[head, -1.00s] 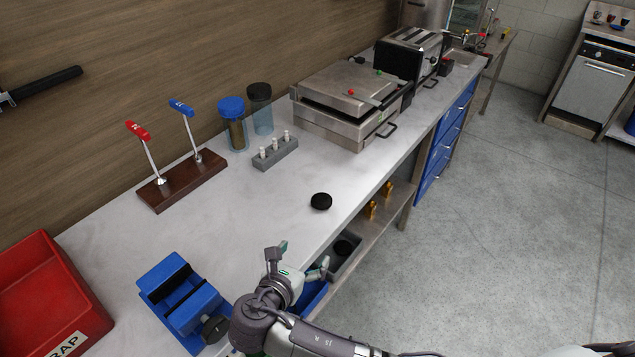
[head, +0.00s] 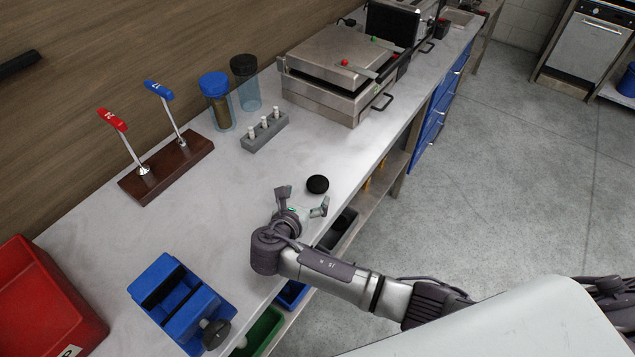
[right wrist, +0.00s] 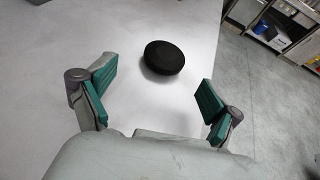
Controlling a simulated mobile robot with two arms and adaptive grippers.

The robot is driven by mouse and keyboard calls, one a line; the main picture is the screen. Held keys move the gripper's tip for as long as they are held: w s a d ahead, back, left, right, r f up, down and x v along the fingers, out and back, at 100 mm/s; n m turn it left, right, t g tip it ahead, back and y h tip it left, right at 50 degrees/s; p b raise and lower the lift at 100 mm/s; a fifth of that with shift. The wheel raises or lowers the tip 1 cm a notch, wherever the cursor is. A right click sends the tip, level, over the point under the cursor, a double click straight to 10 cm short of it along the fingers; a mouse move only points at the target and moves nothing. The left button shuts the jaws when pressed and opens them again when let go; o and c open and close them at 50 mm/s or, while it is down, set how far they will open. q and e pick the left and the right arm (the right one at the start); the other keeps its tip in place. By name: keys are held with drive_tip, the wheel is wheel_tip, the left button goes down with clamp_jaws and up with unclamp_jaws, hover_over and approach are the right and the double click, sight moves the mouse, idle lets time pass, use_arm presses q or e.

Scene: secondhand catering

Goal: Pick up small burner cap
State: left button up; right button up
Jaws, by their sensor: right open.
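The small burner cap (head: 317,184) is a black round disc lying on the pale worktop (head: 235,215), close to its front edge. My right gripper (head: 304,200) is open and empty, just short of the cap in the head view. In the right wrist view the cap (right wrist: 164,57) lies ahead of the open fingers (right wrist: 155,95), a little beyond the fingertips and roughly between them. Nothing touches the cap. My left gripper is not in view.
A blue vise (head: 178,301) and a red bin (head: 45,300) stand at the near left. A grey block with white pegs (head: 264,132), a lever stand (head: 168,165) and a steel press (head: 335,75) stand further back. Worktop around the cap is clear.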

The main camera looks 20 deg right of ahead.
sight(316, 186)
drive_tip(key=x, duration=0.2)
drive_tip(key=p+x, duration=0.1)
drive_tip(key=x, duration=0.1)
drive_tip(key=shift+d+r, duration=0.1)
drive_tip(key=shift+d, duration=0.35)
drive_tip(key=shift+w+d, duration=0.15)
drive_tip(key=shift+w, duration=0.1)
drive_tip(key=shift+s, duration=0.15)
drive_tip(key=c, duration=1.3)
drive_tip(key=shift+c, duration=0.2)
